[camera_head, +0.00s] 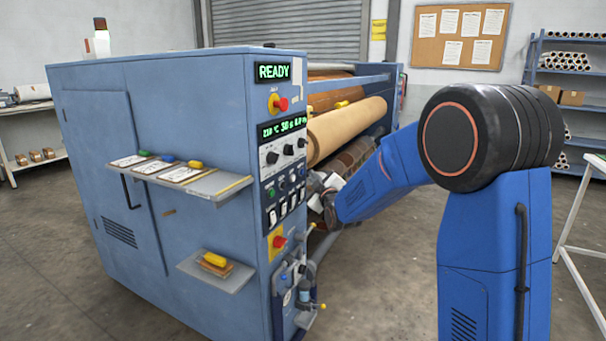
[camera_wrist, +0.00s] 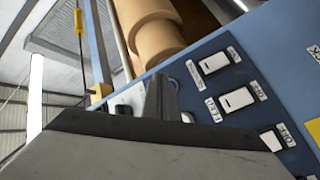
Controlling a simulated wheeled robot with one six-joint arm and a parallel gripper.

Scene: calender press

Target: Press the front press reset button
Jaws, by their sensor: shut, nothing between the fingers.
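The blue calender press (camera_head: 130,170) stands at left centre, with a control panel (camera_head: 284,205) on its narrow front face. The panel carries knobs, small round buttons and white rocker switches. I cannot read which button is the front press reset. My gripper (camera_head: 314,190) is just right of the panel, partly blurred against the rollers. In the wrist view my gripper (camera_wrist: 160,92) is shut and empty, its fingertips over the panel's edge. A round metal-rimmed part (camera_wrist: 174,85) shows partly behind the fingers; contact cannot be told. White rocker switches (camera_wrist: 236,99) lie right of the fingertips.
A red emergency knob (camera_head: 281,104) sits above the panel and another red knob (camera_head: 279,241) below it. The large tan roller (camera_head: 345,128) is behind my gripper. A shelf with clipboards (camera_head: 215,185) juts from the press's side. Floor is open in front.

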